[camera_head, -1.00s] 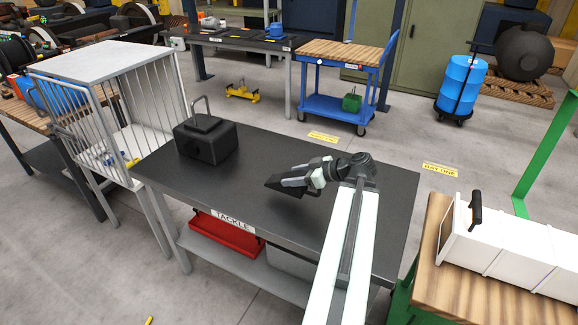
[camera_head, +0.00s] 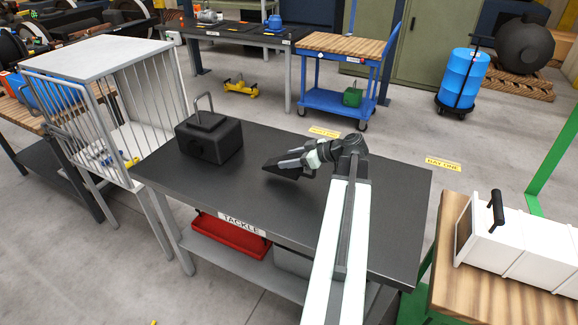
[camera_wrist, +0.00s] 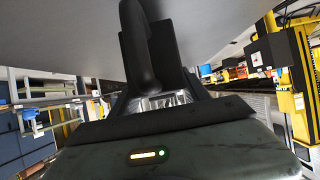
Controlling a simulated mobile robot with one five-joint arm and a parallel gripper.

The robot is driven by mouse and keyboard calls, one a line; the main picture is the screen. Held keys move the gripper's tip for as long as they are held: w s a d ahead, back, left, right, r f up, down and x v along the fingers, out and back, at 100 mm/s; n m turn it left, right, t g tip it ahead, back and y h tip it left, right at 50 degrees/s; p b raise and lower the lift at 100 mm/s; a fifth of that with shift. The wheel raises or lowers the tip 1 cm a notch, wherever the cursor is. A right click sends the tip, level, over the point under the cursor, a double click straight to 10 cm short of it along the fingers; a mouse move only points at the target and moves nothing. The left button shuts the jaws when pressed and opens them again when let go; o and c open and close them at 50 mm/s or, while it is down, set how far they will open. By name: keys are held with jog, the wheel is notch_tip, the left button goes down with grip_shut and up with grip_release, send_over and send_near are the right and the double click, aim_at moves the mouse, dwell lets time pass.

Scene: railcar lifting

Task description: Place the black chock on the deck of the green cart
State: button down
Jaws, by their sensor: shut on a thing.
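My gripper (camera_head: 288,164) is shut on the black chock (camera_head: 282,173), a dark wedge held just above the black bench top; whether it touches the bench I cannot tell. In the wrist view, the chock (camera_wrist: 165,70) fills the middle between the jaws, and the jaw tips are hard to make out. The green cart stands at the right edge, with a green frame (camera_head: 548,165) and a wooden deck (camera_head: 452,262). A white ribbed case (camera_head: 520,240) with a black handle lies on that deck. The cart is right of my gripper, across a gap.
The bench (camera_head: 385,215) also carries a black block with a loop handle (camera_head: 208,138). A red bin (camera_head: 230,237) sits on its lower shelf. A barred white cage (camera_head: 100,100) stands left. A blue cart (camera_head: 335,105) and blue barrel (camera_head: 463,82) stand behind, with open floor between.

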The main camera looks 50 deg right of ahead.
notch_tip(320, 180, down, 4)
jog(key=b, duration=0.3)
jog(key=shift+r, duration=0.1)
jog(key=shift+w+r, duration=0.1)
jog(key=shift+r, duration=0.15)
jog(key=shift+f, duration=0.2)
jog(key=c, duration=0.5)
grip_release()
jog(key=shift+r, duration=0.1)
